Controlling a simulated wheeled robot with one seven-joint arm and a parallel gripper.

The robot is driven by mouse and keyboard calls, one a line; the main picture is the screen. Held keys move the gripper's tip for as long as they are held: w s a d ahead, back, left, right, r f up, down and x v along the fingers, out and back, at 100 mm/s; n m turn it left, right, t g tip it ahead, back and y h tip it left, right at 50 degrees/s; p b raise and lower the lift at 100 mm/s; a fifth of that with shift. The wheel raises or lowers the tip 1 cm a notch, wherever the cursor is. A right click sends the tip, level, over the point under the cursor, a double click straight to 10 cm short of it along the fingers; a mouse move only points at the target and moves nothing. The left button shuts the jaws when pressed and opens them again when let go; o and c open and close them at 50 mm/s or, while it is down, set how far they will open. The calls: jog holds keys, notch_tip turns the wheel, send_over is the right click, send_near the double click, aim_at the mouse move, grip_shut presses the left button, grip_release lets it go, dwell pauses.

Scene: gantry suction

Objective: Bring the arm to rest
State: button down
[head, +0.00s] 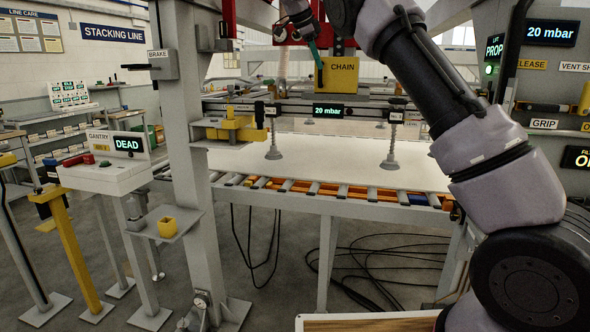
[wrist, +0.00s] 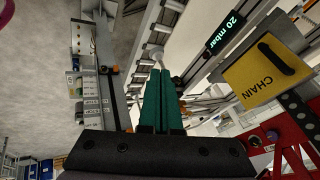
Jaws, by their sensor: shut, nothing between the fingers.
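My gripper (head: 316,58) is at the top middle of the head view, raised in front of the gantry, beside the yellow chain box (head: 340,76). In the wrist view its two teal fingers (wrist: 160,74) lie together, shut and empty. My arm reaches up from the lower right to it. The chain box also shows in the wrist view (wrist: 268,70), right of the fingers. Whether the fingertips touch anything there is hard to tell.
A display (head: 328,111) on the suction beam reads 20 mbar. Suction cups (head: 273,148) hang over a pale sheet (head: 300,165) on the roller table. A gantry box (head: 128,145) reads DEAD. A grey post (head: 190,130) stands left; a control panel (head: 550,90) stands right. Cables lie on the floor.

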jog(key=s+d+r+n+y, duration=0.3)
jog(key=s+d+n+y, duration=0.2)
jog(key=s+d, duration=1.05)
jog(key=s+d+f+n+t, duration=0.1)
jog(key=s+f+n, duration=0.3)
jog(key=s, duration=1)
jog(key=s+d+f+n+t+y, duration=0.1)
jog(key=s+f+n, duration=0.3)
jog(key=s+f, duration=0.4)
jog(key=s, duration=0.5)
jog(key=shift+s+t+y, duration=0.3)
jog(key=shift+s+t, duration=0.1)
